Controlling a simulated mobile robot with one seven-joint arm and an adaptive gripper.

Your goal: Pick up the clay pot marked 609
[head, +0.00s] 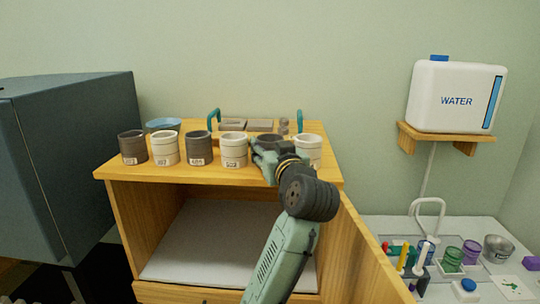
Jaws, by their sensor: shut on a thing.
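A row of clay pots, dark and white by turns, stands along the front of a wooden cabinet top. My gripper (268,153) is at the dark pot (273,137) second from the right and is shut on it. My gripper and wrist hide most of this pot, including any label, so I cannot read its number. I cannot tell whether it still touches the cabinet top. To its left is a white pot (233,149) with a label. To its right is another white pot (310,148), partly hidden by my arm.
Further left stand a dark pot (199,148), a white pot (165,148) and another dark pot (132,147). Behind them are a blue bowl (163,124) and a tray with teal handles (300,120). The wooden cabinet (130,172) has an open door (365,255).

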